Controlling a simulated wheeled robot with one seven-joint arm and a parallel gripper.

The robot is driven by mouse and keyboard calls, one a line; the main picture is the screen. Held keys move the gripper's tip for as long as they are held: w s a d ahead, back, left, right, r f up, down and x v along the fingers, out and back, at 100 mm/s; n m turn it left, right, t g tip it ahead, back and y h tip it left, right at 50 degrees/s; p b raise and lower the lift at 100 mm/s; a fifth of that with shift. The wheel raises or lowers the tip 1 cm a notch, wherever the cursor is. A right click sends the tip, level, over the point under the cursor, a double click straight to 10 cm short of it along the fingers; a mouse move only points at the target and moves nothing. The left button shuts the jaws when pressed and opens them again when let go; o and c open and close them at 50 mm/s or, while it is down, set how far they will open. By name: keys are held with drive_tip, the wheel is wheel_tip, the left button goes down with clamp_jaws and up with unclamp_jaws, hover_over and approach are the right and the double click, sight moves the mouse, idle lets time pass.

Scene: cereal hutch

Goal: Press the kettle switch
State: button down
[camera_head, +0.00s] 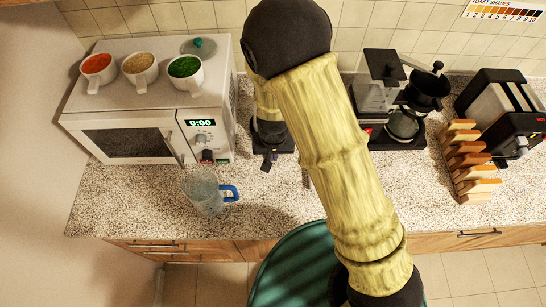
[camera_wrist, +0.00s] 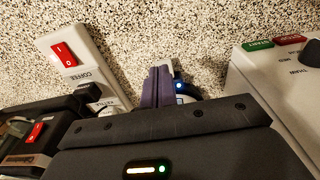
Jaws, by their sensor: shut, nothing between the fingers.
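My gripper (camera_head: 267,162) points down over the counter between the microwave and the coffee maker. In the wrist view its purple-grey fingers (camera_wrist: 157,84) are together with nothing between them. Just right of the fingertips, a small glowing blue light (camera_wrist: 179,86) shows on a partly hidden white and dark part; the fingers look very close to it, but I cannot tell if they touch. A white power strip (camera_wrist: 93,52) has a red rocker switch (camera_wrist: 64,54) marked COFFEE. Below that is a black plug and a partly covered KETTLE label. The kettle body is not clearly visible behind my arm.
The microwave (camera_head: 130,125) with several cups on top stands left. A clear jug (camera_head: 203,192) with a blue handle is in front. The coffee maker (camera_head: 378,98), bread rack (camera_head: 468,165) and toaster (camera_head: 502,110) stand right. The front counter (camera_head: 120,200) is mostly free.

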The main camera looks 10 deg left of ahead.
wheel_tip(320, 180, up, 11)
drive_tip(key=s, duration=0.1)
drive_tip(key=shift+d+r, duration=0.15)
drive_tip(key=shift+d, duration=0.1)
idle(0.5)
drive_tip(key=s+d+r+m+b, duration=0.1)
drive_tip(key=d, duration=1.1)
drive_tip(key=s+d+r+m+t+b, duration=0.1)
drive_tip(key=s+d+r+b, duration=0.1)
drive_tip(key=d, duration=1)
drive_tip(key=shift+s+d+r+m, duration=0.2)
drive_tip(key=shift+d+m, duration=0.05)
drive_tip(key=shift+m, duration=0.15)
